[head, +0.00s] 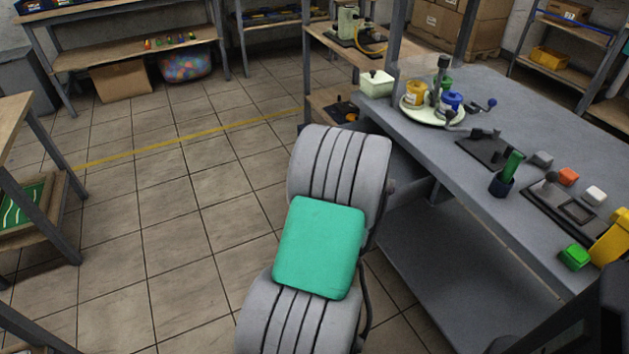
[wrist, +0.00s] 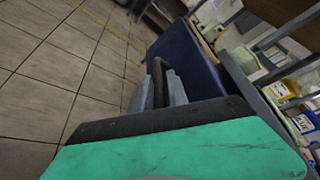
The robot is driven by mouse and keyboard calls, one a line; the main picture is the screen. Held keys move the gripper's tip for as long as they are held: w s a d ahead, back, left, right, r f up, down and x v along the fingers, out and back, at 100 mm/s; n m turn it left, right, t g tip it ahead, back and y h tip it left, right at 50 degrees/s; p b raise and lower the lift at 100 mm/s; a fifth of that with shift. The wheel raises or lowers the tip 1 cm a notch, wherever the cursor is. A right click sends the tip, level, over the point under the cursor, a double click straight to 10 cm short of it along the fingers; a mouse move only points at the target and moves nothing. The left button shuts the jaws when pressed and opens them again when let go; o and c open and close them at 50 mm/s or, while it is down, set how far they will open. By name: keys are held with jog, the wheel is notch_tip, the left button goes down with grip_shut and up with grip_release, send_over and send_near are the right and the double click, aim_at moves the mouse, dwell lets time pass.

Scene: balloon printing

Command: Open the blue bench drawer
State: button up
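The blue bench drawer (wrist: 188,58) shows its dark blue front in the wrist view, ahead and to the right of my gripper. My gripper (wrist: 160,92) has its grey fingers at the drawer's front, one on each side of the dark bar handle (wrist: 157,82). The fingers are close to the handle, but I cannot tell whether they grip it. In the head view, my arm hides the gripper and the handle. Only a dark part of the drawer (head: 405,168) shows under the bench top there.
The grey bench (head: 480,200) stands at the right. On it are a round plate (head: 432,116) with paint pots, a dark cup with a green tube (head: 502,185), and several small blocks. A lower shelf (head: 440,260) lies beneath. The tiled floor (head: 150,230) at the left is clear.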

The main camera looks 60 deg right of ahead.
jog(key=v, duration=0.7)
jog(key=shift+s+a+b, duration=0.25)
jog(key=shift+b, duration=0.1)
jog(key=shift+r, duration=0.15)
